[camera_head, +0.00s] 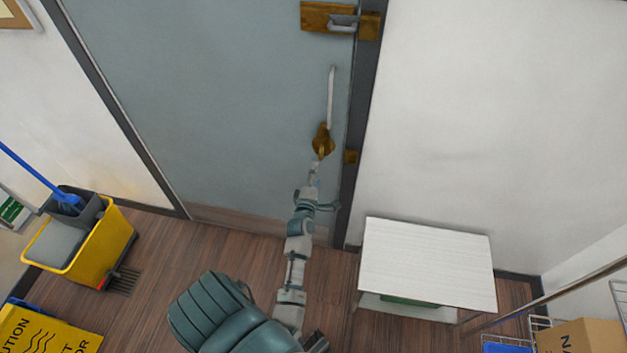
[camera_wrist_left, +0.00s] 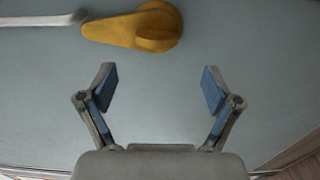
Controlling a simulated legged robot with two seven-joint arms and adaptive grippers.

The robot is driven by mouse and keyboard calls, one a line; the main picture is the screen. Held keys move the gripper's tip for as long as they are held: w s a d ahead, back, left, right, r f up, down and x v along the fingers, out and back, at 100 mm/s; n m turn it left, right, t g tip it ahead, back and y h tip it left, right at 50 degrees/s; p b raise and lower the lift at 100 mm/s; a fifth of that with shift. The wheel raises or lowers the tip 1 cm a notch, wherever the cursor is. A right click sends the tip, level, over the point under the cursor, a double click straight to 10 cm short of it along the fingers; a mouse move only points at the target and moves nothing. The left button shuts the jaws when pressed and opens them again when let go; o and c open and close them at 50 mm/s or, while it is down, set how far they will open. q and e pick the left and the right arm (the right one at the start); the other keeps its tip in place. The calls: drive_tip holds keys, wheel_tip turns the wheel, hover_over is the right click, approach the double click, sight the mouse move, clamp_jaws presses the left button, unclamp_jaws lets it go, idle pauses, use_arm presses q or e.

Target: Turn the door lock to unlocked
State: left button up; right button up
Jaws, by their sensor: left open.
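The grey-blue door (camera_head: 215,95) fills the upper middle of the head view. A brass door lock (camera_head: 322,141) sits near its right edge, just below a pale vertical handle (camera_head: 331,97). In the left wrist view the lock's yellow-brown tapered knob (camera_wrist_left: 135,27) lies sideways at the top. The handle's end (camera_wrist_left: 45,20) shows to its left. My left gripper (camera_head: 314,177) is just below the lock in the head view. In the wrist view its two blue-padded fingers (camera_wrist_left: 159,86) are spread and empty, with door surface between them. My right gripper is not in view.
A brass sliding latch (camera_head: 340,20) is higher on the door, and a small brass plate (camera_head: 351,157) is on the frame. A white table (camera_head: 427,262) stands right of the door. A yellow mop bucket (camera_head: 95,245) and caution sign (camera_head: 45,333) are left.

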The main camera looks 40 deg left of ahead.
use_arm(q)
drive_tip(key=shift+v, duration=1.55)
drive_tip(key=shift+f, duration=0.1)
